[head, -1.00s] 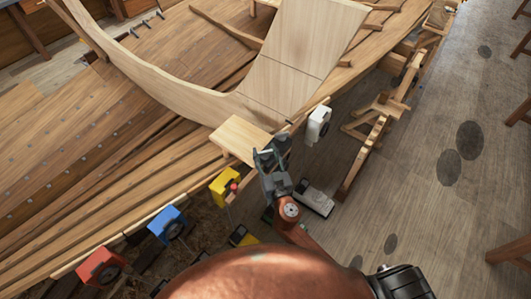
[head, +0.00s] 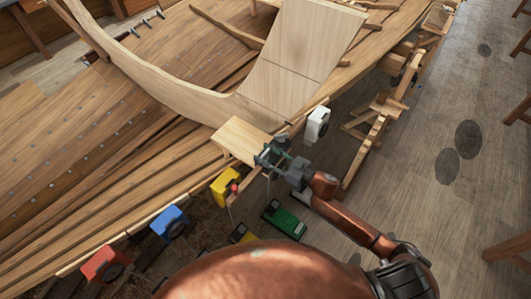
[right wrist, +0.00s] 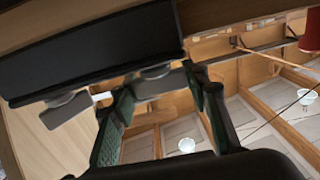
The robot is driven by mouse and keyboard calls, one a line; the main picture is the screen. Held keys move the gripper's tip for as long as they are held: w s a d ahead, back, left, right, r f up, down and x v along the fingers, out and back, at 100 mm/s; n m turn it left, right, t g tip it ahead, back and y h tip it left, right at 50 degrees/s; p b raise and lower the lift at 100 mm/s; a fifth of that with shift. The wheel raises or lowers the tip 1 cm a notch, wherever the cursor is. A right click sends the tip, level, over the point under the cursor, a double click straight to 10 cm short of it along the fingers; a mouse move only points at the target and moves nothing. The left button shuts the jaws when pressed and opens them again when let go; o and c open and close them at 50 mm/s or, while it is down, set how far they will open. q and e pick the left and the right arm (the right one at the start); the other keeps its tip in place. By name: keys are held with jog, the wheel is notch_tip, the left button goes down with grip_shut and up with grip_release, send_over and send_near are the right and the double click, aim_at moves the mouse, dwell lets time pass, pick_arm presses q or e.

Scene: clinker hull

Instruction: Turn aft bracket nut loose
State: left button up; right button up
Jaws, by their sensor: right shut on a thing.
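In the right wrist view a dark bracket bar (right wrist: 90,55) crosses the upper left, with grey wing-shaped nuts on its underside. One nut (right wrist: 156,84) lies between the fingertips of my right gripper (right wrist: 160,90), which is shut on it. A second nut (right wrist: 66,110) sits further left on the bar, outside the fingers. In the head view my right gripper (head: 268,157) is at the outer edge of a pale wooden board (head: 240,140) by the hull. The gripper hides the held nut there. My left gripper is not in view.
The planked hull (head: 110,180) fills the left. Yellow (head: 222,186), blue (head: 170,222), red (head: 103,264) and white (head: 318,122) blocks line its edge. A green box (head: 285,218) is below my gripper. Wooden trestles (head: 375,130) stand right; the floor beyond is mostly open.

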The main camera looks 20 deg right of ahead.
jog(key=shift+n+g+y, duration=0.5)
jog(key=shift+g+y, duration=0.1)
jog(key=o, duration=1.2)
jog(key=v, duration=1.2)
